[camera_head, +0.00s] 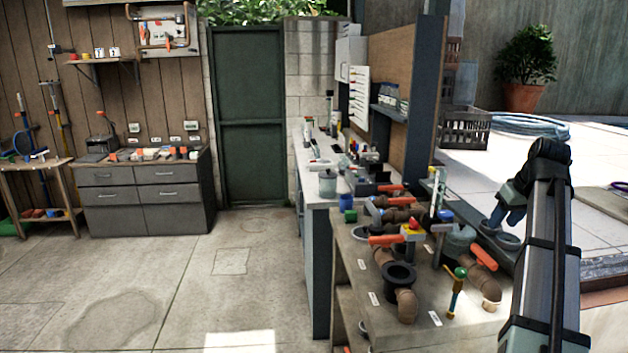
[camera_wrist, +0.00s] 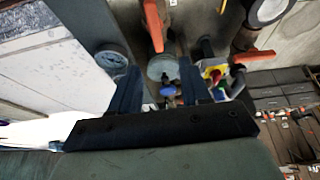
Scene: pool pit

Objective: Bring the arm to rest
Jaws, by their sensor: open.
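My gripper (camera_head: 497,219) is at the right in the head view, at the end of my raised arm, by the right side of the workbench (camera_head: 345,262). In the wrist view my gripper (camera_wrist: 159,66) shows two dark fingers spread apart with nothing held between them. Beyond the fingers are a grey cylindrical part (camera_wrist: 162,68) and an orange-handled piece (camera_wrist: 153,22). I cannot tell the exact gap between the fingertips and these things.
The bench carries brown pipe fittings (camera_head: 407,303), orange-handled valves (camera_head: 484,257) and a green-topped yellow tool (camera_head: 456,290). A grey drawer cabinet (camera_head: 145,197) stands at the back left. The concrete floor (camera_head: 190,275) on the left is clear.

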